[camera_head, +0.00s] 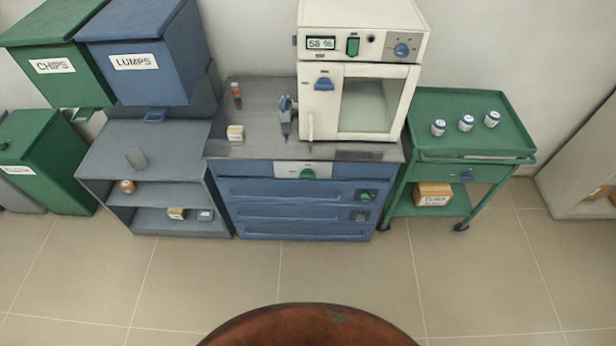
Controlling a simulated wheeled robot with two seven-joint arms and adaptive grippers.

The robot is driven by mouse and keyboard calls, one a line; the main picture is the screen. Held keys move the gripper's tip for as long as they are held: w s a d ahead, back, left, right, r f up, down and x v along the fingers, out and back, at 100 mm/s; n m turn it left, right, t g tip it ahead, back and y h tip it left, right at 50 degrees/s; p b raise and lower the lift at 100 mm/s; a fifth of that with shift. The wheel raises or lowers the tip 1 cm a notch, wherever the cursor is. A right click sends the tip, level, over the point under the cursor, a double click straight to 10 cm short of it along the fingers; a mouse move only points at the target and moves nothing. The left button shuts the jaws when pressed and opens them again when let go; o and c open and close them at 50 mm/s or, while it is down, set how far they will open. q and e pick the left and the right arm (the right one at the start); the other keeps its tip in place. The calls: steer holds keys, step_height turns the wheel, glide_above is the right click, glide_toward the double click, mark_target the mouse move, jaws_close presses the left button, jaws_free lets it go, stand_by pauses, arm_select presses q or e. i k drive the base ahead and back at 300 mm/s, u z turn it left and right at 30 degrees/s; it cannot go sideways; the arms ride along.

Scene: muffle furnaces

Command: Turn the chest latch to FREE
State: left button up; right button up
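A blue chest of drawers (262,192) stands under the grey worktop in the middle of the head view. On its top front edge is a pale plate (287,168) with a green knob (308,174). The drawers look shut. Neither of my grippers is in view.
A white furnace cabinet (362,16) with a blue knob stands on the grey worktop (262,95). A green cart (425,158) with several jars is to the right. Grey shelves (150,192) and labelled bins (150,62) are left. The tiled floor (200,270) before the chest is clear.

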mark_target(306, 173)
steer(key=z, duration=0.4)
steer(key=k, duration=1.1)
steer(key=z, duration=1.35)
steer(key=i, duration=0.75)
steer(key=u, duration=0.6)
steer(key=i, duration=0.75)
steer(key=u, duration=0.7)
